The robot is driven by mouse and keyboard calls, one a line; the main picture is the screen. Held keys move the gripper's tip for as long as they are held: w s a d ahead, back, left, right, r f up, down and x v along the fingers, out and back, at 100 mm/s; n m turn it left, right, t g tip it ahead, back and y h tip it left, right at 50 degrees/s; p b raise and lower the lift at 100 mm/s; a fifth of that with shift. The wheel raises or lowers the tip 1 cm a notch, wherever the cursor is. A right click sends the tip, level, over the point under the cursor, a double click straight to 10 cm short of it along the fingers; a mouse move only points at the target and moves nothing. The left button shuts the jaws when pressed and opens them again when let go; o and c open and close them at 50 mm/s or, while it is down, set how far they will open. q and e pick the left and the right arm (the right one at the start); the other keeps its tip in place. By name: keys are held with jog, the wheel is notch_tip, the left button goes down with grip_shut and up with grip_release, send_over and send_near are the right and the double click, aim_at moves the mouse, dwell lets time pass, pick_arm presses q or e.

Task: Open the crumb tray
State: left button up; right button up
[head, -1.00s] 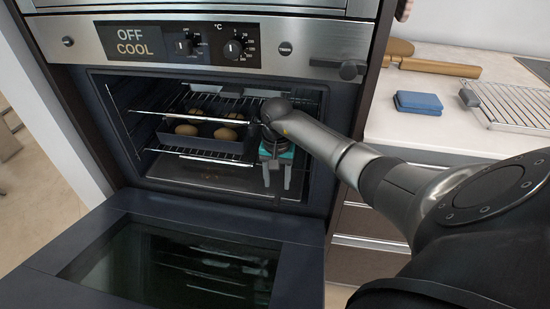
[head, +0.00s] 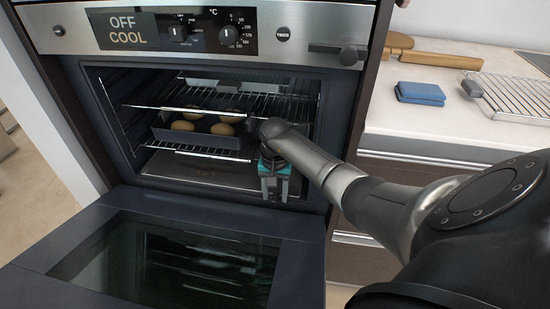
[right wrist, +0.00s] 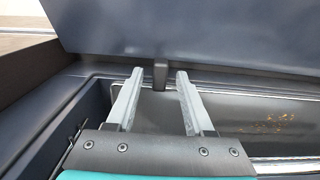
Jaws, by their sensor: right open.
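The crumb tray (head: 190,170) is a dark flat sheet with brown crumbs on the oven floor, under the wire racks. In the right wrist view its surface (right wrist: 225,115) shows crumbs at right and a shiny edge along the door side. My right gripper (head: 274,191) is open and empty, pointing down at the front right of the oven opening. In the right wrist view a small dark tab (right wrist: 160,77) stands between and just beyond its fingertips; I cannot tell whether they touch it. My left gripper is not in view.
The oven door (head: 60,240) is folded down. A pan (head: 205,139) of round brown rolls sits on a rack just left of my arm. The panel (head: 130,30) reads OFF and COOL. At right, the counter (head: 430,121) holds a blue cloth (head: 420,93) and a wire rack (head: 510,98).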

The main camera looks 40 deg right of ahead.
jog(key=shift+c, duration=0.2)
grip_shut()
dwell(1.1)
